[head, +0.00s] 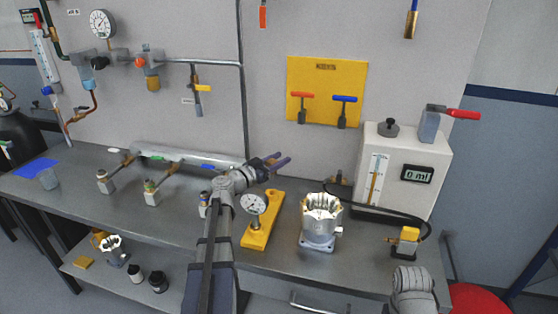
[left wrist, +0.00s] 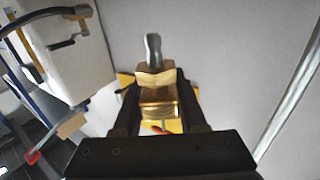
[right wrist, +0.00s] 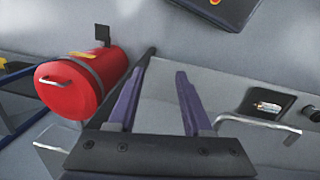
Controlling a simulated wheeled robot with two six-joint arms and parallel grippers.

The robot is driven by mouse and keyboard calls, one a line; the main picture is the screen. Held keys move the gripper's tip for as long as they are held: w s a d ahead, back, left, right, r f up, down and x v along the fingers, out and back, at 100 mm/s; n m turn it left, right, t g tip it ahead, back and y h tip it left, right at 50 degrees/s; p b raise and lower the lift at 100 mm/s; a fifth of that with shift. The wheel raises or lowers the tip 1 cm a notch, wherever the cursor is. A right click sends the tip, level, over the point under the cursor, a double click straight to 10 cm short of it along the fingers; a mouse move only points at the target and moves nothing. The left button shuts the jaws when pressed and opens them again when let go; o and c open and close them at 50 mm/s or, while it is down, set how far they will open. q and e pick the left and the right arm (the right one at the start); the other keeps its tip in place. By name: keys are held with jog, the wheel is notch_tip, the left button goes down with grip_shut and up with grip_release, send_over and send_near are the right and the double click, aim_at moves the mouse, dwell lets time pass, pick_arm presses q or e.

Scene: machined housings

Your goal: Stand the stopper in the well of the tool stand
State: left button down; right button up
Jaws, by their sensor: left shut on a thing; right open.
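My left gripper (head: 281,158) is raised in front of the wall, above the back of the bench. In the left wrist view it is shut on a brass-coloured piece with a grey rounded end (left wrist: 153,50), which I take to be the stopper; the fingers hide its sides. In the head view I cannot make it out. A yellow stand (head: 258,232) carrying a dial gauge lies on the bench below the gripper and looks like the tool stand. Its well is not clear to me. My right gripper (right wrist: 160,75) is open and empty.
A silver castellated housing (head: 319,232) stands right of the yellow stand. A white box with a display (head: 430,152) and a black hose are further right. A yellow panel (head: 328,75) with red and blue handles hangs behind. A red cylinder (right wrist: 80,85) shows in the right wrist view.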

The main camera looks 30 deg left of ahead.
aim_at(273, 175)
pick_arm(q)
jog(key=shift+f+b, duration=2.25)
jog(key=shift+f, duration=0.25)
jog(key=shift+f+b, duration=1.05)
jog(key=shift+r, duration=0.25)
jog(key=shift+r+p, duration=0.55)
jog(key=shift+p, duration=0.3)
jog(key=shift+f+b, duration=0.75)
jog(key=shift+b, duration=0.05)
jog(key=shift+c, duration=1.9)
grip_release()
jog(key=shift+v, duration=3.9)
